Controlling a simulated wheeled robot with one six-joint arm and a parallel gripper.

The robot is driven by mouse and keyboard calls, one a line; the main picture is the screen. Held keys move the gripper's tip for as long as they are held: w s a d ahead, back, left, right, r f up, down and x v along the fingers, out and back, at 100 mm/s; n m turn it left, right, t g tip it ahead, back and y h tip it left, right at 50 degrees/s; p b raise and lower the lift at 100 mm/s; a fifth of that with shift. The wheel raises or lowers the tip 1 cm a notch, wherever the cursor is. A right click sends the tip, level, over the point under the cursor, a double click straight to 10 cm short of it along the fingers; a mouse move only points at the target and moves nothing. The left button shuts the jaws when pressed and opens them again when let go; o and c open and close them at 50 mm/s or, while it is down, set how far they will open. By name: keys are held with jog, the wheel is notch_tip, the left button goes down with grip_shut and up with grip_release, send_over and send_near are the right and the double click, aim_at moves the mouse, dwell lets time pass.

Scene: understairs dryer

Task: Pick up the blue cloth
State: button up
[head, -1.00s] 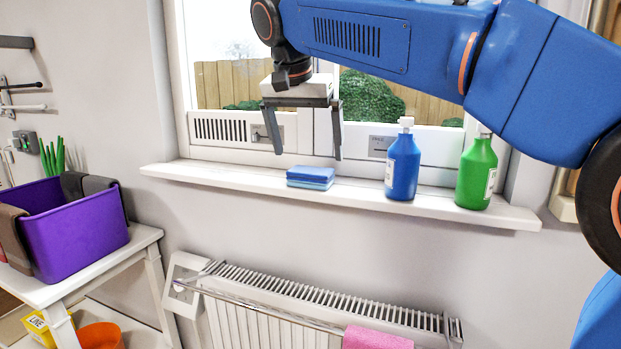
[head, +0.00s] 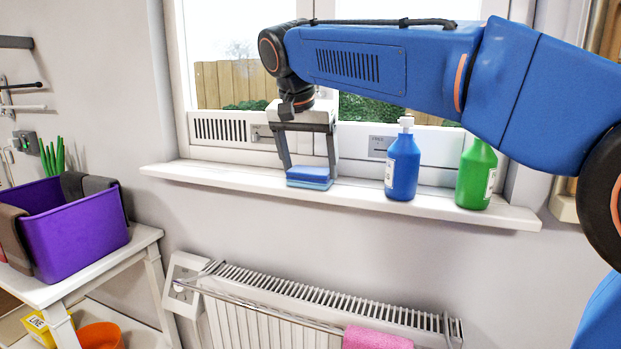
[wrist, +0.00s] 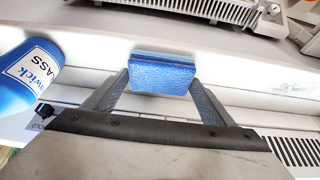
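The blue cloth (head: 309,178) is a folded stack, darker blue over lighter blue, lying on the white window sill. My gripper (head: 310,171) points down over it with one finger at its left side and one at its right. In the wrist view the cloth (wrist: 163,76) fills the gap between the fingertips of my gripper (wrist: 162,80), and both tips appear to touch its sides. My gripper looks shut on the cloth, which still rests at sill height. Its underside is hidden.
A blue bottle (head: 403,166) stands on the window sill (head: 220,179) to the right, with a green bottle (head: 476,175) beyond it. Below are a white radiator (head: 270,322) and a pink cloth (head: 376,339). A purple bin (head: 75,232) stands at the left. The sill left of the cloth is clear.

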aim_at(309, 170)
notch_tip(309, 170, up, 10)
dwell(0.8)
jog(key=shift+o, duration=0.5)
